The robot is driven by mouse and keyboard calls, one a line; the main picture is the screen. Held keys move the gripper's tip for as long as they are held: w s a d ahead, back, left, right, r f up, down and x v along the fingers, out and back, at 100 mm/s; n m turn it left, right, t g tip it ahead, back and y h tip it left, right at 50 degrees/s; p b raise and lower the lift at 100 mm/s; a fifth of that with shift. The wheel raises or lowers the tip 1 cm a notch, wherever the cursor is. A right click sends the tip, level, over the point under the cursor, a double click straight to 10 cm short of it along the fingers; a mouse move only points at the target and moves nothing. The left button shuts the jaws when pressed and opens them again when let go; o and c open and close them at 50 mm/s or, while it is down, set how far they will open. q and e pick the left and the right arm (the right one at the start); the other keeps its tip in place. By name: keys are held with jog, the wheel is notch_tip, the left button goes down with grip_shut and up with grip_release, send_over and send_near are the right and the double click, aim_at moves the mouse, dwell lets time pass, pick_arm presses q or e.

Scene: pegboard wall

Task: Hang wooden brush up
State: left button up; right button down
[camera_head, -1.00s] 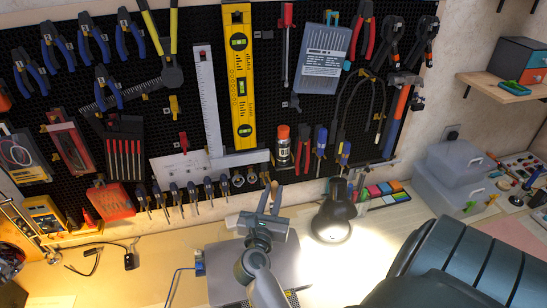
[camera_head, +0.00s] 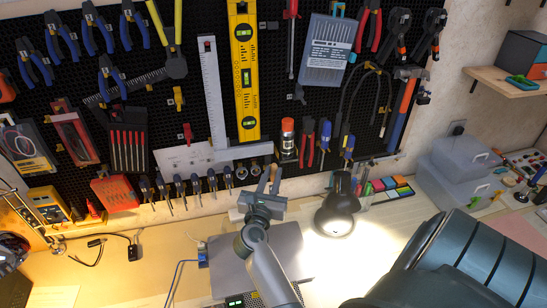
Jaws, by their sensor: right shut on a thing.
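My right gripper (camera_head: 269,178) is in front of the lower edge of the pegboard, above the back of the desk, with its fingers pointing up at the board. It is shut on the wooden brush. A pale wooden piece (camera_head: 236,215) shows just left of the gripper body and seems to be part of the brush; the rest is hidden behind the gripper. The black pegboard (camera_head: 188,95) fills the wall ahead. My left gripper is not in view.
A black desk lamp (camera_head: 338,210) stands close to the right of the gripper. Small pliers (camera_head: 196,184), a spray can (camera_head: 287,140) and a steel square (camera_head: 214,95) hang close by. A grey plate (camera_head: 228,262) lies on the desk. Grey boxes (camera_head: 455,178) stand at right.

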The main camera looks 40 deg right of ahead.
jog(key=w, duration=0.1)
jog(key=w+d, duration=0.1)
jog(key=w, duration=0.1)
jog(key=w+d+b, duration=0.1)
jog(key=shift+w+d+f, duration=0.2)
jog(key=shift+w, duration=0.05)
dwell(0.5)
dwell(0.5)
jog(key=c, duration=1.5)
grip_release()
jog(key=shift+c, duration=0.2)
